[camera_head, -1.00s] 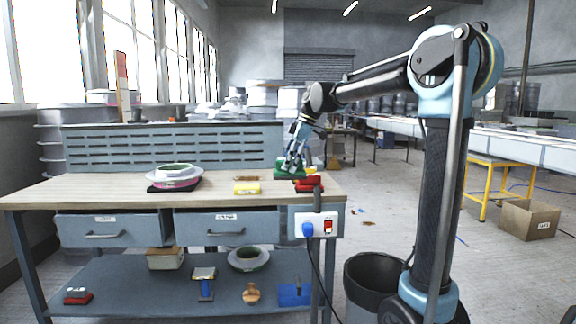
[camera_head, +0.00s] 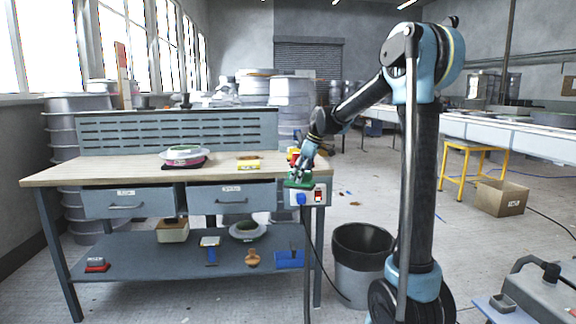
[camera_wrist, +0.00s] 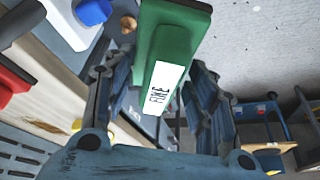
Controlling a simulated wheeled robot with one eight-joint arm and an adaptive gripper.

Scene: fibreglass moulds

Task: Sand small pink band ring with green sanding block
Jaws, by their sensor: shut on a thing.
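My gripper (camera_head: 301,168) is shut on the green sanding block (camera_head: 298,182), held just in front of the bench's right front corner near the socket box. In the wrist view the green block (camera_wrist: 183,35) sits between the fingers, with a white label that looks like "FINE". A pale round ring with a pink band (camera_head: 183,158) and a green top lies on a dark mat on the bench's left half. It is well apart from the gripper; its details are small.
A red item (camera_head: 293,154) is behind the gripper. The white socket box (camera_head: 320,196) with a blue plug is close beside the block. A bin (camera_head: 362,262) stands below right.

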